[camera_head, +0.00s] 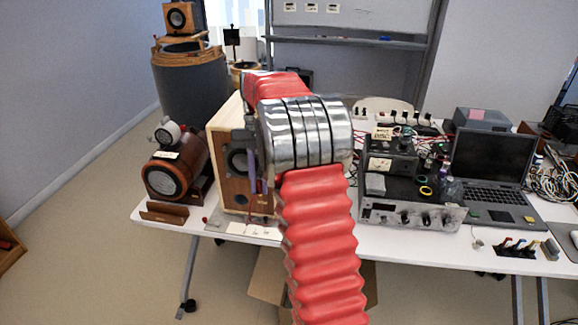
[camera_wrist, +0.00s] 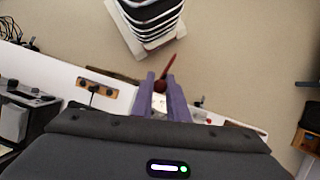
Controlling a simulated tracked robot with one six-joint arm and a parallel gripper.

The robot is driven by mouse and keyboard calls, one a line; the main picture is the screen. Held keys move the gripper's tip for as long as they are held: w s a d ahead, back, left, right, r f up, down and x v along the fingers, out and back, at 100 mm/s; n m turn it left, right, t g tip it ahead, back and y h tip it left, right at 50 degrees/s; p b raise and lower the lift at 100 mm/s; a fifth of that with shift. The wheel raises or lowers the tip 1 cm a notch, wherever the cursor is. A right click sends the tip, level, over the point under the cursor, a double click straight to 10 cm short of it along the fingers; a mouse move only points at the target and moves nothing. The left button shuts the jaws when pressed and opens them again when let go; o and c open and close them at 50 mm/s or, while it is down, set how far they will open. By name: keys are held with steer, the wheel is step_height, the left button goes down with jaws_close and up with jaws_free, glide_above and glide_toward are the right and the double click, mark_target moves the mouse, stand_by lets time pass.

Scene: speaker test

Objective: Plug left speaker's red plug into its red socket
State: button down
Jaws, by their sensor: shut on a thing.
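My gripper (camera_head: 258,186) hangs with its purple fingers pointing down, in front of the wooden box speaker (camera_head: 232,190) at the left part of the table. In the wrist view my gripper (camera_wrist: 160,79) is shut on a small dark red piece (camera_wrist: 160,86), which looks like the red plug. A thin red end (camera_wrist: 170,65) sticks out beyond the fingertips. A pale strip (camera_head: 262,232) lies on the table's front edge below the gripper. I cannot make out a red socket; my arm and gripper cover part of the speaker and table.
A brown round speaker (camera_head: 175,172) stands left on the white table (camera_head: 400,236). An amplifier (camera_head: 412,214) and a laptop (camera_head: 489,168) stand on the right. A wooden block with dark fittings (camera_wrist: 96,90) shows in the wrist view.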

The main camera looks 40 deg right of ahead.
steer(key=w+a+f+n+h, duration=0.1)
steer(key=w+a+f+n, duration=0.1)
steer(key=a+f, duration=0.4)
steer(key=w+a+f+n+h, duration=0.1)
steer(key=a+f+n, duration=0.4)
steer(key=a, duration=0.9)
steer(key=shift+w+a+f+g+h, duration=0.4)
steer(key=shift+w+f, duration=0.25)
steer(key=shift+w, duration=0.25)
steer(key=shift+s, duration=0.15)
